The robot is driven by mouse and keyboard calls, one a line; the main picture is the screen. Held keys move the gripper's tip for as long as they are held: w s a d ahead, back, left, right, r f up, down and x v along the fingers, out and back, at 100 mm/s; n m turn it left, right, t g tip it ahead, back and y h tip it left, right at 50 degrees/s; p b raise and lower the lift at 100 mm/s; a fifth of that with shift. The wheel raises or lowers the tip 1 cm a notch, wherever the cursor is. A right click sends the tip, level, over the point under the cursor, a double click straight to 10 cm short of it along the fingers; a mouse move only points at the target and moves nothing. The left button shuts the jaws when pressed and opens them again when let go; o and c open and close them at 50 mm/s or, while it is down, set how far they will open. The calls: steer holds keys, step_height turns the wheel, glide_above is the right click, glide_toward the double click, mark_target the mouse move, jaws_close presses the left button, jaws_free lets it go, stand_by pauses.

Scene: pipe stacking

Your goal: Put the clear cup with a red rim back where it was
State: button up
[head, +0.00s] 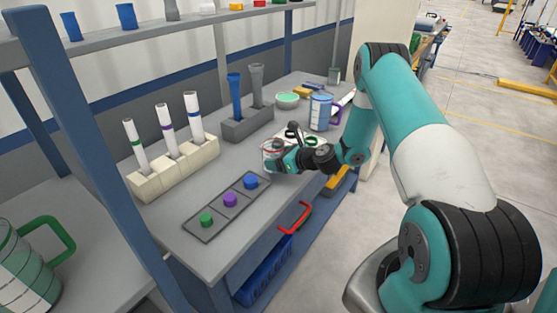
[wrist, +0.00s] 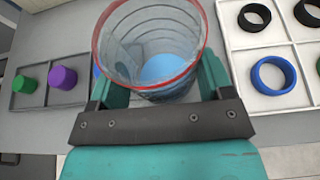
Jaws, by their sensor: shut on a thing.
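The clear cup with a red rim (wrist: 150,45) is between the two jaws of my gripper (wrist: 155,88) in the wrist view. My gripper is shut on it, one teal finger on each side. The cup stands upright, its open top facing the camera, with something light blue showing at the bottom. In the head view the cup (head: 271,147) is small and partly hidden by my gripper (head: 280,158), over the grey workbench (head: 205,245). I cannot tell whether its base touches the bench.
A dark tray with green, purple and blue caps (head: 230,200) lies to the left. A white tray with rings (wrist: 268,45) is close on the cup's right in the wrist view. Behind are a grey block with tall pieces (head: 247,125), a beige block with tubes (head: 174,165) and a blue-white mug (head: 320,112).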

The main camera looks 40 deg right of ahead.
steer(key=shift+f, duration=0.4)
steer(key=shift+f+b, duration=0.4)
steer(key=shift+f, duration=0.15)
steer(key=shift+f, duration=0.1)
steer(key=o, duration=1.2)
